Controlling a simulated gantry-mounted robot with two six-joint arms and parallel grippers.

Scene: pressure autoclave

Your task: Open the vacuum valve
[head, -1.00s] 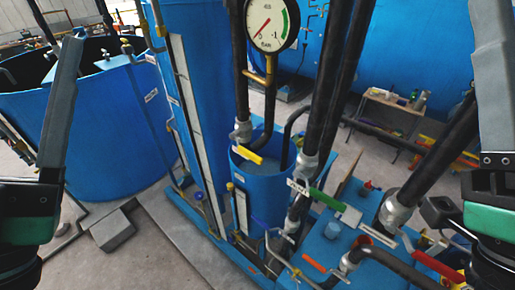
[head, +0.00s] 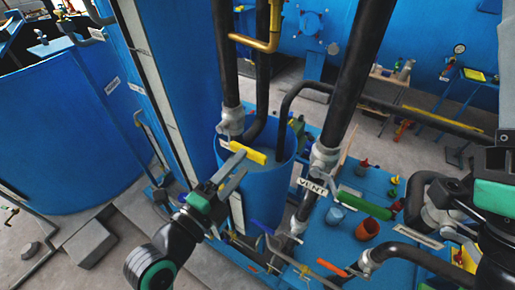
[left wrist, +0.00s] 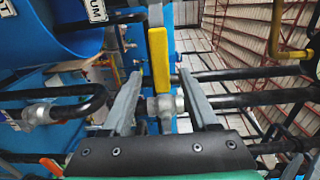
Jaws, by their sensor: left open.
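The valve with the yellow handle (head: 248,152) sits on the pipe at the top of the small blue tank (head: 265,185). A white label beside its handle is mostly hidden in the head view. My left gripper (head: 229,172) is open, with its fingers just below and left of the yellow handle. In the left wrist view the yellow handle (left wrist: 160,58) stands upright, ahead of and between the two open fingers (left wrist: 166,100). I cannot tell if they touch it. A label ending in "UM" (left wrist: 97,10) shows nearby. My right gripper (head: 506,75) is only partly visible at the right edge.
A green-handled valve (head: 365,205) with a VENT label (head: 312,187) is to the right. Thick black pipes (head: 360,70) rise close to the yellow handle. A large blue tank (head: 70,120) stands left.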

